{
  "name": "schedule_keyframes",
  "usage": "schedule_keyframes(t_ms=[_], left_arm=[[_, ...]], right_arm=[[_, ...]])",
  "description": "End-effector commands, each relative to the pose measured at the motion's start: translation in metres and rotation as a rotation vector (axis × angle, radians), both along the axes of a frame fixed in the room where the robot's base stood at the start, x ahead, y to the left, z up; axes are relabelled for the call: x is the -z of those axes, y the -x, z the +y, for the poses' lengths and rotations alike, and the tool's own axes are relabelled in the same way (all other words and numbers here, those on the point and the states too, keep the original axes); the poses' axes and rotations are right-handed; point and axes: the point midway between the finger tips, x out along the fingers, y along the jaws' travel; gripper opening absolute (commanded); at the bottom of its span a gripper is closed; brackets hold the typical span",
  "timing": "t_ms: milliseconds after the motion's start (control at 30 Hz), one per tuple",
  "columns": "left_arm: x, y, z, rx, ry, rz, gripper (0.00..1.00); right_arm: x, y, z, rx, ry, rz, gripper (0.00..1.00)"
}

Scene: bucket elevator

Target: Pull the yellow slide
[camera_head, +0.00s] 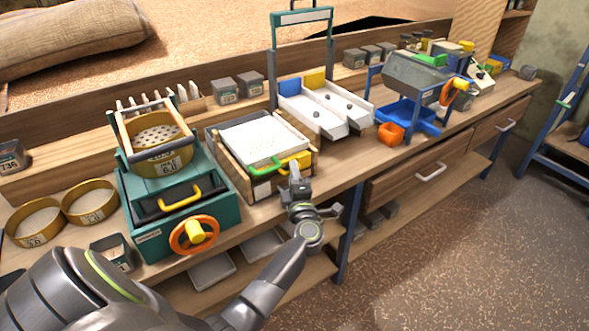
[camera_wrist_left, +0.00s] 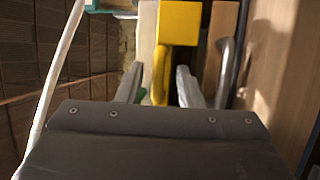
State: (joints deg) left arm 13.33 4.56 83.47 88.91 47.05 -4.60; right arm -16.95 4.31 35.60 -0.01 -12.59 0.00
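The yellow slide (camera_head: 298,160) is a small yellow block at the front right corner of a wooden box with a white perforated top (camera_head: 255,137). In the left wrist view the yellow slide (camera_wrist_left: 179,22) shows a yellow block with a rounded yellow grip hanging toward me. My left gripper (camera_head: 295,172) is right in front of the slide. In the left wrist view its two fingers (camera_wrist_left: 160,75) stand on either side of the yellow grip, with narrow gaps visible. Contact beyond the grip's edge is hidden. My right gripper is not in view.
A green handle (camera_head: 264,166) sits just left of the slide. A teal machine with a yellow handle (camera_head: 180,195) and an orange wheel (camera_head: 194,235) stands further left. The floor ahead of the bench is clear.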

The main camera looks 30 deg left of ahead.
Motion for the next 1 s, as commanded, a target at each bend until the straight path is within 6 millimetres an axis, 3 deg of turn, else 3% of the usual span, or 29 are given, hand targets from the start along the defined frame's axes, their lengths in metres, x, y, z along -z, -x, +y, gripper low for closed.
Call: schedule_keyframes(t_ms=[267,533,833,1000], left_arm=[[0.0,0.0,0.001,0.0,0.0,0.0,0.33],[0.0,0.0,0.001,0.0,-0.001,0.001,0.0],[0.0,0.001,-0.001,0.0,0.0,0.001,0.0],[-0.001,0.007,-0.015,0.0,0.003,0.003,0.0]], right_arm=[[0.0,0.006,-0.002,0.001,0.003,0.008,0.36],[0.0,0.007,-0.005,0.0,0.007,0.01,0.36],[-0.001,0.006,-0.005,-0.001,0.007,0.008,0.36],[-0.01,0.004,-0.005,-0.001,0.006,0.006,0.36]])
